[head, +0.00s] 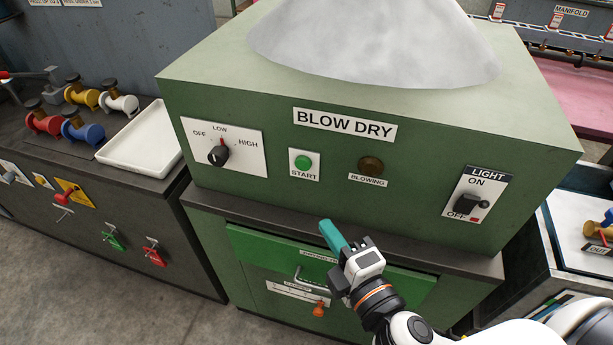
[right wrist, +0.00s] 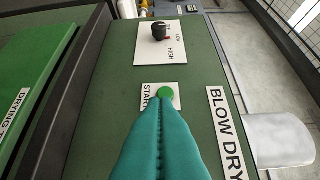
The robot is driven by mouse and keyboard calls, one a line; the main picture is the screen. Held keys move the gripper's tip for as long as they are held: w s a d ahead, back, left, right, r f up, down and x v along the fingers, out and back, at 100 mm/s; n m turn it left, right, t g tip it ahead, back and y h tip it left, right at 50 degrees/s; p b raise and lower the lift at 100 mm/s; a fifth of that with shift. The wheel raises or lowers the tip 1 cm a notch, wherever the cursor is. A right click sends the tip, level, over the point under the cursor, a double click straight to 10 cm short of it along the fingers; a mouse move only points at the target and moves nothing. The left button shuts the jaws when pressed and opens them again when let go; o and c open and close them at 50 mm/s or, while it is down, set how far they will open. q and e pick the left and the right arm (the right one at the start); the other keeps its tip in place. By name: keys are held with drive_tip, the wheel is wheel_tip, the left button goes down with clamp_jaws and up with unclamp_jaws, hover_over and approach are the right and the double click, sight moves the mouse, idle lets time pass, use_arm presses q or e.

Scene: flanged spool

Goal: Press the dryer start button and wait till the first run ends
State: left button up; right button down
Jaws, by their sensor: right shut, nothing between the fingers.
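The green dryer (head: 400,130) carries a BLOW DRY label. Its round green start button (head: 303,162) sits on a white START plate; the button also shows in the right wrist view (right wrist: 166,92). The brown BLOWING lamp (head: 370,166) to its right looks dark. My right gripper (head: 328,229) has teal fingers, shut and empty, in front of the dryer, below the button in the head view. In the right wrist view the closed fingertips (right wrist: 164,108) line up just under the button; I cannot tell if they touch it. My left gripper is not in view.
A black dial (head: 218,155) marked OFF, LOW, HIGH has its red mark towards LOW. A LIGHT switch (head: 470,203) is at the right. A green drawer (head: 260,250) is below. A white tray (head: 145,138) and several coloured spools (head: 84,128) stand on the left bench.

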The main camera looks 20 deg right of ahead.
drive_tip(key=shift+s+a+r+n+y, duration=0.1)
drive_tip(key=shift+a+r+n+y, duration=0.25)
drive_tip(key=shift+n, duration=0.15)
drive_tip(key=shift+f, duration=0.1)
drive_tip(key=p, duration=0.3)
approach(296, 164)
drive_tip(key=w+a, duration=0.2)
drive_tip(key=w, duration=0.3)
drive_tip(key=shift+w+d+f, duration=0.2)
drive_tip(key=shift+w+d, duration=0.15)
drive_tip(key=shift+d, duration=0.2)
